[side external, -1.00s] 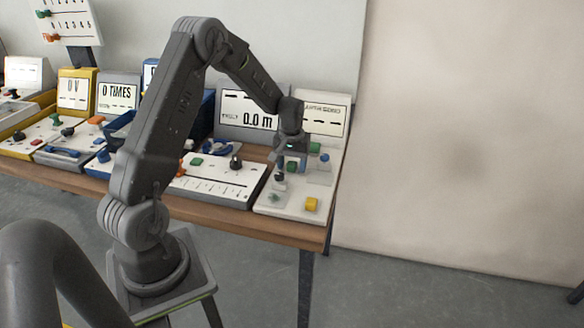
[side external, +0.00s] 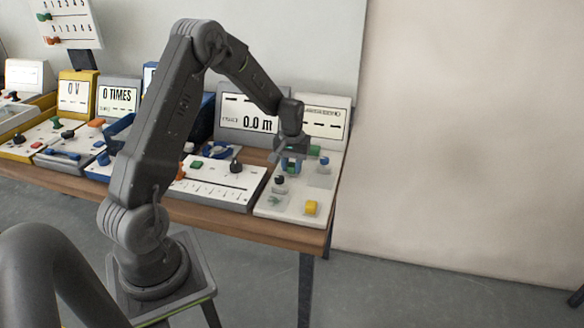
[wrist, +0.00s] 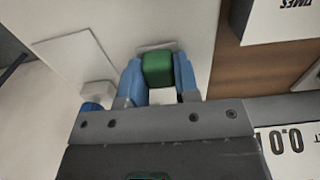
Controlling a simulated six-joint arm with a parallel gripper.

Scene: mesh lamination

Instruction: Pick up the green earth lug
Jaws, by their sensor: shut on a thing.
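The green earth lug (wrist: 158,68) is a small green block between the two blue fingers in the wrist view. My gripper (wrist: 158,78) is shut on it, with one finger at each side. A pale block shows between the fingers, next to the lug. In the side view my gripper (side external: 291,165) is low over the white board (side external: 285,207) at the right end of the bench. The lug is small and mostly hidden by the fingers there, so I cannot tell whether it touches the board.
A yellow block (side external: 311,208) sits near the board's front edge. A dark knob (side external: 280,182) stands close to my gripper's left, and a blue knob (side external: 324,161) to its right. A display box (side external: 245,113) stands behind.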

